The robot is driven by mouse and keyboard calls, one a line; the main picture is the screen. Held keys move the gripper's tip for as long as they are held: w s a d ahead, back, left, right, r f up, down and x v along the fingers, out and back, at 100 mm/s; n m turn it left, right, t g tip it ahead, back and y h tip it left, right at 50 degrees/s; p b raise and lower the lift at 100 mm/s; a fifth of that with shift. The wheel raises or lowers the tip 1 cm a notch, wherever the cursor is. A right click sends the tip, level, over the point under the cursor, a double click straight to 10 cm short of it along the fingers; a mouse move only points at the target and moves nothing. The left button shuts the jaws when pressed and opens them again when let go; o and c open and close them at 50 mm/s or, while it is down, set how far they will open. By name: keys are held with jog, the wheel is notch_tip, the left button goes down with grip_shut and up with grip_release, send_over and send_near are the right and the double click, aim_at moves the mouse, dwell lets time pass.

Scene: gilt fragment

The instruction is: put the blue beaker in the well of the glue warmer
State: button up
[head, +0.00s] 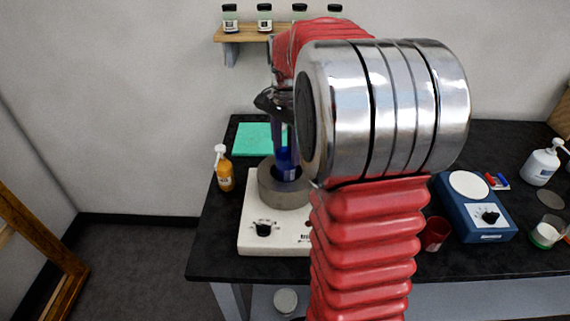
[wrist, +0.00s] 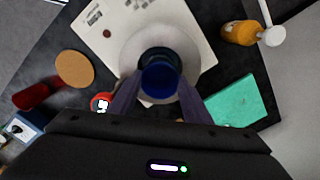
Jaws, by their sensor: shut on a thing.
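The blue beaker (head: 287,161) is upright between the fingers of my gripper (head: 284,135). In the wrist view the two purple fingers (wrist: 160,88) close on the sides of the beaker (wrist: 161,82). The glue warmer (head: 265,236) is a white box with a dial and a grey round collar (head: 284,197) on top. The beaker's lower end overlaps the dark well opening in the collar; I cannot tell how deep it is in the well. In the wrist view the dark well (wrist: 157,58) shows just beyond the beaker. My arm hides the warmer's right side.
An orange bottle (head: 224,172) stands left of the warmer and a green mat (head: 258,139) lies behind it. A red cup (head: 436,234) and a blue device (head: 475,212) are to the right. A jar shelf (head: 250,34) is on the wall.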

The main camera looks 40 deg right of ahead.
aim_at(285, 172)
jog(key=shift+f, duration=0.35)
jog(key=shift+w+f, duration=0.1)
jog(key=shift+f, duration=1.75)
jog(key=shift+f, duration=0.1)
jog(key=o, duration=1.4)
jog(key=shift+c, duration=0.2)
